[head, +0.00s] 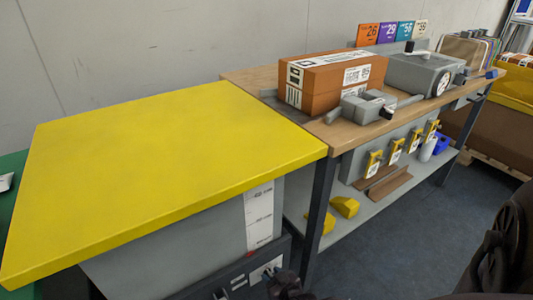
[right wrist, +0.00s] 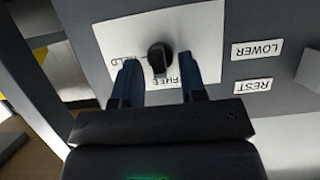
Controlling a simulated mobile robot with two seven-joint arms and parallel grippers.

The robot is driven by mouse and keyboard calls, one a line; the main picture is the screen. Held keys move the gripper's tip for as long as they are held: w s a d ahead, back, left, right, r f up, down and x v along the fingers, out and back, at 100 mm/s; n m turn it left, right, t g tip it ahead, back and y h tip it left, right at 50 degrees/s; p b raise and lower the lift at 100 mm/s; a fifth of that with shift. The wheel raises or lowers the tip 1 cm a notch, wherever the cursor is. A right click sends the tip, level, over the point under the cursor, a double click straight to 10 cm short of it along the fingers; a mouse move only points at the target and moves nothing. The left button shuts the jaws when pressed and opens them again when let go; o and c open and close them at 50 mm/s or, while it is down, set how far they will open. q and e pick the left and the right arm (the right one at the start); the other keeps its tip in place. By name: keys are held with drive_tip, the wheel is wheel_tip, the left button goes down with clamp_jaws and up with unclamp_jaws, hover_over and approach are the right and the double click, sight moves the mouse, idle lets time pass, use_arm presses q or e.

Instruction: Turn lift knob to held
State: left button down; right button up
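The lift knob (right wrist: 160,57) is black and sits on a white plate (right wrist: 198,38) on a grey panel in the right wrist view. The plate's lettering is upside down there: FREE is below the knob, and the partly covered HELD is to the left. The knob's pointer seems to face FREE, but it is small and dark. My right gripper (right wrist: 160,68) is open, with one blue-grey fingertip on each side of the knob and a visible gap to both. In the head view a dark part of it shows at the bottom edge. My left gripper is not in view.
Labels LOWER (right wrist: 258,49) and REST (right wrist: 252,87) are on the panel. The yellow tabletop (head: 160,150) above is bare. A wooden bench (head: 340,130) behind holds an orange-brown box (head: 330,83) and a grey machine (head: 415,75). Dark floor is free on the right.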

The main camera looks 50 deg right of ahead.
drive_tip(key=shift+w, duration=0.15)
drive_tip(key=c, duration=0.6)
